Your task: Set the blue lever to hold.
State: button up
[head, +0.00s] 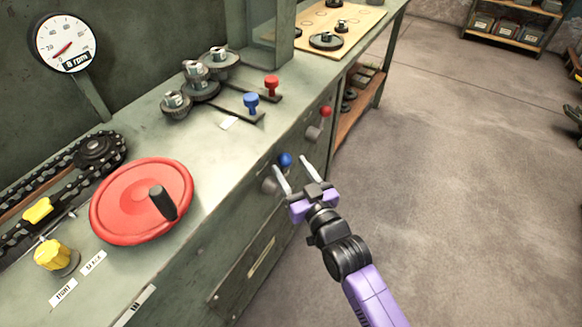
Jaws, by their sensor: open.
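A blue ball-ended lever (285,160) sticks out from the front face of the green bench, on a grey round hub (269,185). My gripper (293,170) is in front of that face, close to the blue lever. Its two fingers are spread apart, and the blue ball shows just beyond and between their tips. I cannot tell whether a finger touches the lever. No hold marking can be read beside the lever. A separate blue knob (251,102) stands on a dark slotted plate on the bench top.
A red-ended lever (325,111) sits farther along the front face. On the bench top are a red knob (271,85), a red handwheel (130,203), a yellow knob (52,254), gears (201,87) and a gauge (66,43).

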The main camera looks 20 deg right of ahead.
jog(key=shift+w+a, duration=0.15)
jog(key=shift+w, duration=0.5)
grip_shut()
dwell(1.0)
